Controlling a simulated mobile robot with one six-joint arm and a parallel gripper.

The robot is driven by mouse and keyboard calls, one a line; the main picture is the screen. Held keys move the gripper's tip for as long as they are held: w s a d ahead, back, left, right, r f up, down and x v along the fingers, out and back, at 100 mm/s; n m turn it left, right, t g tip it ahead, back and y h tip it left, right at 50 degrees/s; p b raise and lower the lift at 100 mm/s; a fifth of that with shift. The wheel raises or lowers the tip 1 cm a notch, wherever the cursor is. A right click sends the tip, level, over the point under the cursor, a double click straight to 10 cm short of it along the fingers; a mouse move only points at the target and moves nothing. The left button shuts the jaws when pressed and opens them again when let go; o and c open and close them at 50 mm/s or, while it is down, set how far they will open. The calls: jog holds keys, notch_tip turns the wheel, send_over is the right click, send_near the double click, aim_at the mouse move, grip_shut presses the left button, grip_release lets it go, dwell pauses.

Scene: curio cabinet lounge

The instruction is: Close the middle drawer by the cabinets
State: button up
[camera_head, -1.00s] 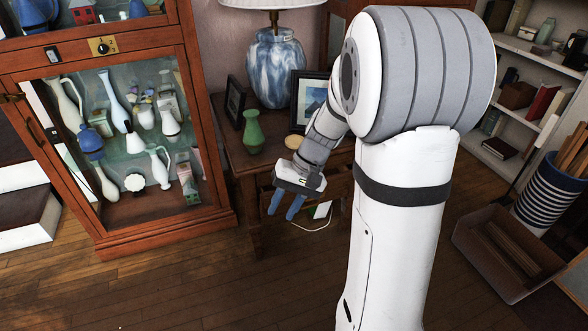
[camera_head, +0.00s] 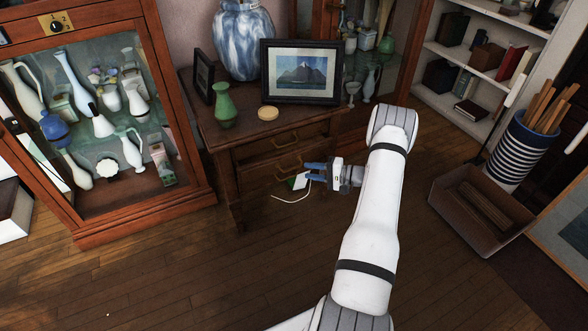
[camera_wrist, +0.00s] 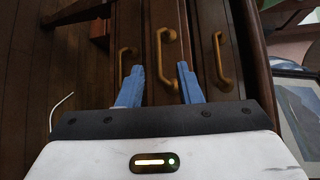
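The wooden side table (camera_head: 223,160) stands between two glass cabinets, with drawers stacked in its front. The middle drawer's handle (camera_head: 288,167) shows just left of my fingers in the head view. In the wrist view, turned sideways, three handles appear; the middle one (camera_wrist: 166,62) looks largest and nearest, and its drawer front seems to stand slightly proud. How far it is out I cannot tell. My gripper (camera_head: 308,171) is in front of the drawers, its blue fingers apart and empty. In the wrist view my gripper (camera_wrist: 158,84) points at the fronts, with the middle handle between the fingers.
A green vase (camera_head: 225,106), a round tan lid (camera_head: 268,114), a blue-white lamp base (camera_head: 242,40) and framed pictures (camera_head: 315,72) stand on the table. A white cord (camera_head: 291,198) lies below. A brown box (camera_head: 482,212) and striped bin (camera_head: 515,150) stand right. Floor in front is clear.

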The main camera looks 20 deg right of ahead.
aim_at(293, 168)
jog(key=b+x, duration=0.2)
jog(key=x, duration=0.5)
jog(key=shift+w+a+f, duration=0.15)
jog(key=shift+w+f, duration=0.05)
jog(key=shift+w, duration=0.1)
grip_shut()
dwell(0.4)
